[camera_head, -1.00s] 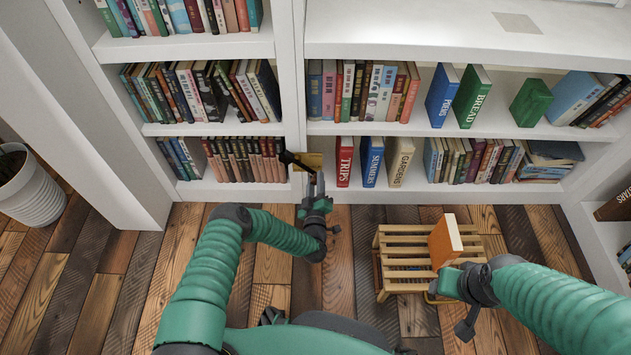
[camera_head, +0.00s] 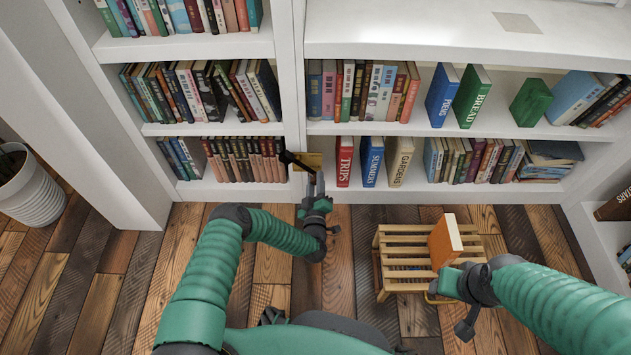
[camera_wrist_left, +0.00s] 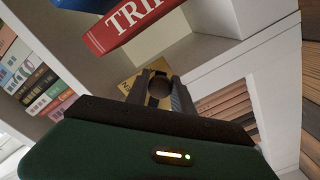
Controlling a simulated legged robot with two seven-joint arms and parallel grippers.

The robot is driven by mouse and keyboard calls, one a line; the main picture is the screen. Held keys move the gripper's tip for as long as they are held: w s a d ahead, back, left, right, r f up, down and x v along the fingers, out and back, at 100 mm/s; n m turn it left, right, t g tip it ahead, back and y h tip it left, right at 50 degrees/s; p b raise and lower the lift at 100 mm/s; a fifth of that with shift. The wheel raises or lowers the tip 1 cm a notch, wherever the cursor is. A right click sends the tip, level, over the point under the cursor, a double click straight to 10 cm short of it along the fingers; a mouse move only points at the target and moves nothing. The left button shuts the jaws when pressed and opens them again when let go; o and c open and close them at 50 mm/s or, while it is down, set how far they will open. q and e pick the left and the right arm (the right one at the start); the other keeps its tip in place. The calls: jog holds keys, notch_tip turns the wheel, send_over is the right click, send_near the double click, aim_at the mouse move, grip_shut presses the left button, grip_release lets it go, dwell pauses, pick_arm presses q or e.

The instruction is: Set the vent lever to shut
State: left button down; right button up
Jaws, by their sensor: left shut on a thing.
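The vent lever (camera_head: 292,160) is a black bar with a brass-coloured plate (camera_head: 313,160) beside it, on the white upright between two bookcase bays. In the head view the bar slants up and to the left from my left gripper (camera_head: 316,183). My left gripper is shut on the lever. In the left wrist view the fingers (camera_wrist_left: 159,90) close around a dark round end, in front of the brass plate (camera_wrist_left: 128,88). Any markings on the plate are too small to read. My right gripper (camera_head: 446,284) is beside an orange book; its fingers are mostly hidden.
The orange book (camera_head: 445,240) stands on a slatted wooden stool (camera_head: 400,262) at the right. A red TRIPS book (camera_head: 344,163) stands just right of the lever. White shelves full of books surround it. A potted plant (camera_head: 30,195) is at the far left. Plank floor is clear between.

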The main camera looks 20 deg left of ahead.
pick_arm(q)
jog(key=shift+a, duration=0.25)
jog(key=shift+s+a+f+m+p, duration=0.25)
jog(key=shift+a+f+m+p, duration=0.25)
jog(key=shift+a+m, duration=0.7)
jog(key=shift+s+a+f+m+p, duration=0.3)
jog(key=shift+a+m+p, duration=0.35)
jog(key=shift+m, duration=1.1)
jog(key=shift+s+a+f+m+p, duration=0.3)
jog(key=shift+a+m+p, duration=0.45)
jog(key=shift+m, duration=0.7)
jog(key=shift+f, duration=0.1)
jog(key=c, duration=1.1)
grip_release()
